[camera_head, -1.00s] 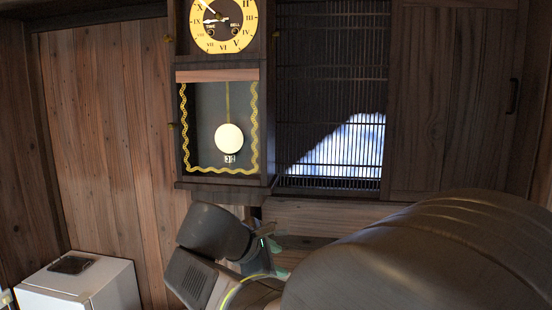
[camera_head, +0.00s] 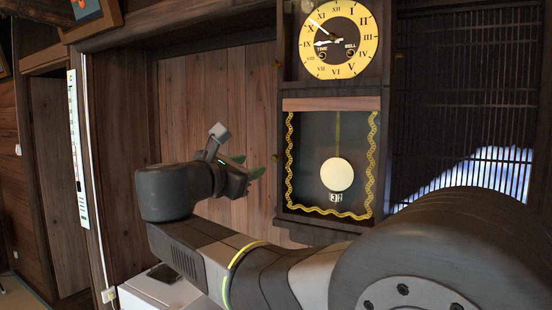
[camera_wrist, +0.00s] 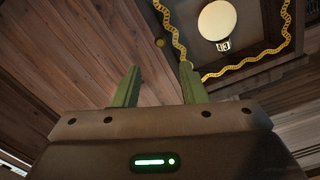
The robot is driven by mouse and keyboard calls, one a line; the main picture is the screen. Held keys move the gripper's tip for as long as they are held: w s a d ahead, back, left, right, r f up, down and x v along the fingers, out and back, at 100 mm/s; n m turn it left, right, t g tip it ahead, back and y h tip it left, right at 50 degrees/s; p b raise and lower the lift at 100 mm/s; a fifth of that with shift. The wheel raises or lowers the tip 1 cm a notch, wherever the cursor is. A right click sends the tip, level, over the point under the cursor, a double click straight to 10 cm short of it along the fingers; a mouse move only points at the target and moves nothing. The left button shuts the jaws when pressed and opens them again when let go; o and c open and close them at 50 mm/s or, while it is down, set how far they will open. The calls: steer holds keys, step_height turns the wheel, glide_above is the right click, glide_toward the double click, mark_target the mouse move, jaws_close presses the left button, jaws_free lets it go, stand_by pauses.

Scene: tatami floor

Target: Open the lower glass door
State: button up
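The wall clock has a yellow dial (camera_head: 340,40) on top and a lower glass door (camera_head: 310,160) with a wavy gold border. The door looks shut, with a round pale pendulum (camera_head: 337,174) behind the glass. A small brass knob (camera_head: 277,157) sits on the clock's left side; it also shows in the wrist view (camera_wrist: 160,42). My gripper (camera_head: 257,166) is just left of the clock at door height. In the wrist view my gripper (camera_wrist: 159,70) has its green fingers apart with nothing between them, and the knob appears beyond the gap.
A wood-panelled wall (camera_head: 210,110) is behind my gripper. A slatted window (camera_head: 460,110) is right of the clock. A white cabinet (camera_head: 150,290) with a dark item on top stands low at left, partly hidden by my arm.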

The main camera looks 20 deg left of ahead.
mark_target(274, 159)
steer(key=w, duration=0.3)
steer(key=w+p, duration=0.1)
steer(key=w, duration=0.3)
steer(key=w+p, duration=0.1)
steer(key=w, duration=0.3)
steer(key=shift+d, duration=0.4)
jaws_close()
